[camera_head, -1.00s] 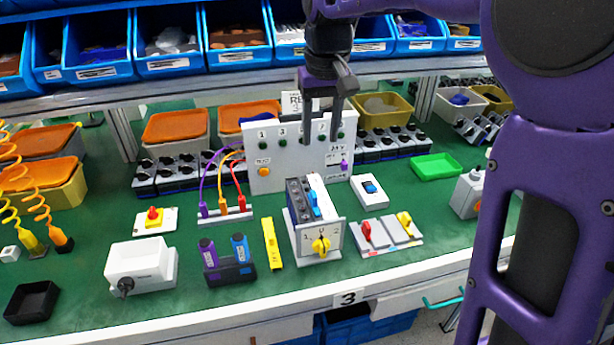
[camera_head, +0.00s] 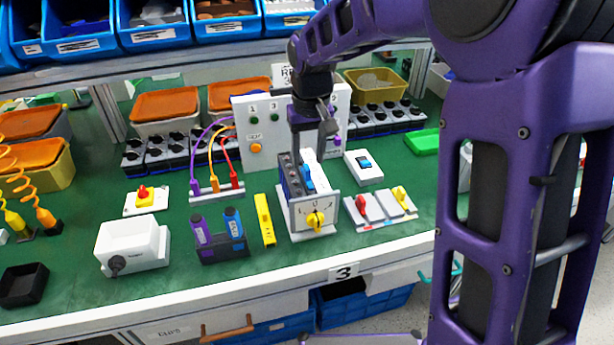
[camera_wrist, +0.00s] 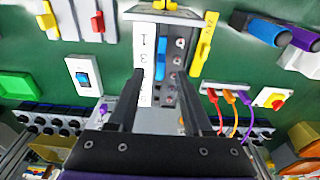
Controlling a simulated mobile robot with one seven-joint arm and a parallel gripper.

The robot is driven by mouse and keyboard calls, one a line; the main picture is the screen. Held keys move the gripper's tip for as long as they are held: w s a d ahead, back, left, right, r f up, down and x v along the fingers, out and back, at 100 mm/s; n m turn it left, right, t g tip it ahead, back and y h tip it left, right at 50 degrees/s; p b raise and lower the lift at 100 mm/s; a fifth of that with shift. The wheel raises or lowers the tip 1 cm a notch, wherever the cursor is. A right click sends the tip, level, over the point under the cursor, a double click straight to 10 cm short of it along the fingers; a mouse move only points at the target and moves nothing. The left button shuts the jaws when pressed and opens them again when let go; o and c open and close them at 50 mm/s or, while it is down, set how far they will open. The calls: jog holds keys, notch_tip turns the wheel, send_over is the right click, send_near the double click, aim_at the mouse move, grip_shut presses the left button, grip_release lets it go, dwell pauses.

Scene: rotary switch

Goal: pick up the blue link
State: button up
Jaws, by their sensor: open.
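The blue link (camera_head: 308,178) is a small bright blue piece on top of the rotary switch block (camera_head: 313,217), which has a white front plate and a yellow knob. In the wrist view the blue link (camera_wrist: 161,58) lies beside a white numbered strip, over a grey terminal row. My gripper (camera_head: 311,152) points down just above and behind the block. In the wrist view my gripper (camera_wrist: 166,78) is open, with one finger on each side of the link's line. The jaws hold nothing. I cannot tell the exact height gap to the link.
A white panel (camera_head: 250,105) with buttons stands close behind the block. A white blue-button switch (camera_head: 363,167) and red and yellow switches (camera_head: 380,208) are to the right. A yellow bar (camera_head: 264,220) and a pen holder (camera_head: 222,245) are to the left.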

aim_at(307, 167)
jog(key=f, duration=0.4)
jog(key=shift+w+a+b, duration=0.1)
jog(key=shift+w+b, duration=0.2)
jog(key=shift+c, duration=0.3)
grip_shut()
